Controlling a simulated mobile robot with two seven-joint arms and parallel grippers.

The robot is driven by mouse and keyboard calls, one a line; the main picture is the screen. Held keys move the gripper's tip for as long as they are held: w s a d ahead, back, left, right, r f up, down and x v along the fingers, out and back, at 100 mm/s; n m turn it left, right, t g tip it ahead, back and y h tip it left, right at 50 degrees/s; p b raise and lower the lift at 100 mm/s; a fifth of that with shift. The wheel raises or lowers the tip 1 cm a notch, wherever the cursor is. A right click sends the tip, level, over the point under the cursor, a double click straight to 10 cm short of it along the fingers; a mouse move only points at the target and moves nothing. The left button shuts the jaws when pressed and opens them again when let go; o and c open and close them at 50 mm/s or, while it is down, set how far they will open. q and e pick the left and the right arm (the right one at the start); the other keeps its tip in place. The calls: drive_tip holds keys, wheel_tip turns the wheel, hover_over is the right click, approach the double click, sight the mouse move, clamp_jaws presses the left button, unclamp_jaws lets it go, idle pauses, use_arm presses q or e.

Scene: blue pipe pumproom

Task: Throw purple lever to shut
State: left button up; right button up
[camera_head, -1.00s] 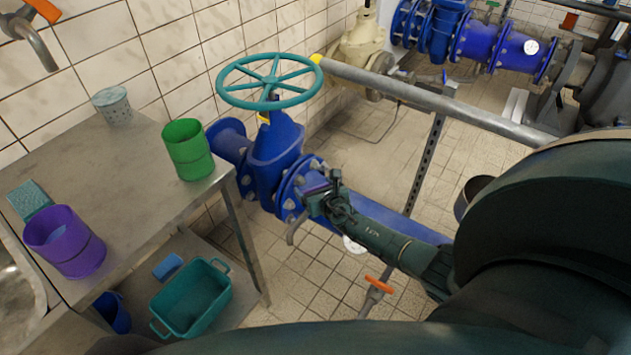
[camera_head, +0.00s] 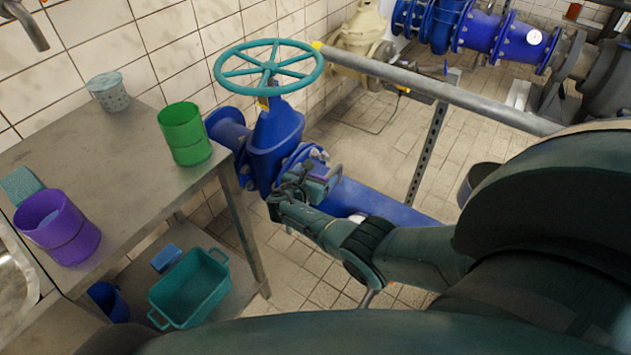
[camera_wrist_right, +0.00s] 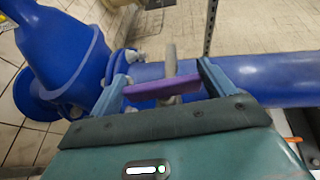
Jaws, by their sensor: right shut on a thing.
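The purple lever (camera_wrist_right: 160,88) lies across between the two blue-grey fingers of my right gripper (camera_wrist_right: 165,84) in the right wrist view. The gripper is shut on it, with a finger at each end of the visible purple part. A grey stem (camera_wrist_right: 171,70) rises behind the lever, in front of the blue pipe (camera_wrist_right: 265,78). In the head view my right gripper (camera_head: 308,180) is at the blue pipe's flange, just below the blue valve body (camera_head: 275,140). The lever is mostly hidden there by the gripper. My left gripper is not in view.
A teal handwheel (camera_head: 268,68) tops the valve body. A grey rail (camera_head: 440,88) crosses above the pipe. A metal table (camera_head: 125,150) at left holds a green cup (camera_head: 185,134) and purple cup (camera_head: 58,228); a teal basket (camera_head: 190,288) sits below. An orange handle (camera_wrist_right: 293,140) shows beside the gripper.

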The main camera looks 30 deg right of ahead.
drive_tip(key=shift+f+m+g+h+b, duration=0.1)
drive_tip(key=shift+m+g+h+b, duration=0.4)
drive_tip(key=shift+m+g+b, duration=0.3)
use_arm(q)
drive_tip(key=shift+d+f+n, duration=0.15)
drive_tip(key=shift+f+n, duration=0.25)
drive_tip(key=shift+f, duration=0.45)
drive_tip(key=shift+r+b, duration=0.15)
drive_tip(key=shift+b, duration=0.15)
use_arm(e)
drive_tip(key=shift+m+g, duration=0.3)
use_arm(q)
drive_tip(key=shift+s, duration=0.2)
use_arm(e)
drive_tip(key=o, duration=0.9)
